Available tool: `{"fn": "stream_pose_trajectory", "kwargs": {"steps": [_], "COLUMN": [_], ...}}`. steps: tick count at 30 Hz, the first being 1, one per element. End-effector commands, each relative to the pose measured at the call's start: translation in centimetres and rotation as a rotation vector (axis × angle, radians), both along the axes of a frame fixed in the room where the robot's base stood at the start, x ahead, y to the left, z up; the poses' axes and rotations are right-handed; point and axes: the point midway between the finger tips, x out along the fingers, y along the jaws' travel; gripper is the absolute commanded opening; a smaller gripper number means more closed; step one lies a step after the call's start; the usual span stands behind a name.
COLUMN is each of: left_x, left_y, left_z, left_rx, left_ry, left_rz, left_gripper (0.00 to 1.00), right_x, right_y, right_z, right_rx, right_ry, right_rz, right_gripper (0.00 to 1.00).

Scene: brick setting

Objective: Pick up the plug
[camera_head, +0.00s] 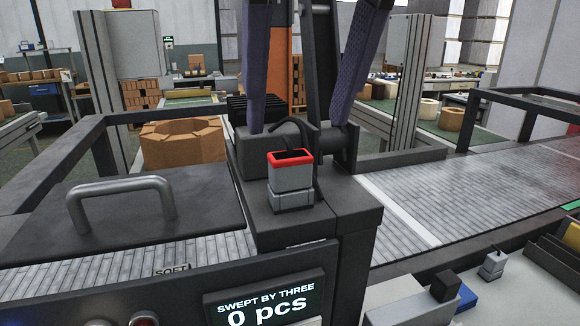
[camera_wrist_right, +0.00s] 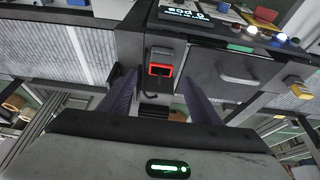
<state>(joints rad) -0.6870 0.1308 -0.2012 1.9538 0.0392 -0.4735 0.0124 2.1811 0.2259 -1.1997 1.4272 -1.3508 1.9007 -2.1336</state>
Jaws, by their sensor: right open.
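What looks like the plug is a light grey block (camera_head: 291,178) with a red rim around its dark top. It stands upright on a dark housing beside the conveyor. A black cable (camera_head: 317,165) loops behind it; I cannot tell where the cable joins. In the right wrist view the red-rimmed block (camera_wrist_right: 160,56) shows just beyond the fingertips. My right gripper (camera_head: 302,122) comes down from above with its two purple fingers spread wide and nothing between them. The fingertips are behind the block in the head view. My left gripper is not in view.
A dark lid with a metal handle (camera_head: 122,196) lies to the left. A display panel (camera_head: 265,303) is on the housing front. Dark frame rails (camera_head: 510,110) border the right conveyor (camera_head: 470,195), whose bed is clear. A brown octagonal piece (camera_head: 183,145) sits behind the lid.

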Motion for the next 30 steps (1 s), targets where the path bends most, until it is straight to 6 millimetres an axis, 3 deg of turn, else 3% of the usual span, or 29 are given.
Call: {"fn": "stream_pose_trajectory", "kwargs": {"steps": [3, 7, 18, 25, 30], "left_x": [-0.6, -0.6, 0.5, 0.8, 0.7], "left_y": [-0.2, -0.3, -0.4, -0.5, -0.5], "left_z": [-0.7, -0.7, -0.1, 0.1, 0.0], "left_rx": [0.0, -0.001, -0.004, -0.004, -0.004], "left_ry": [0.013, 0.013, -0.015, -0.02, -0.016], "left_rz": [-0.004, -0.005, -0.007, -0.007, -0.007], "left_gripper": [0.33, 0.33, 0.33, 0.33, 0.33], "right_x": [0.7, 1.1, 2.8, 2.9, 2.9], "right_y": [0.2, 0.4, 1.0, 1.1, 1.1], "right_z": [-2.0, -2.8, -7.1, -7.3, -7.3], "right_rx": [-0.001, 0.0, 0.0, 0.001, 0.001], "right_ry": [0.003, 0.001, 0.003, 0.001, 0.001], "right_rz": [0.0, 0.0, 0.0, 0.0, 0.0], "right_gripper": [0.58, 0.58, 0.58, 0.58, 0.31]}}
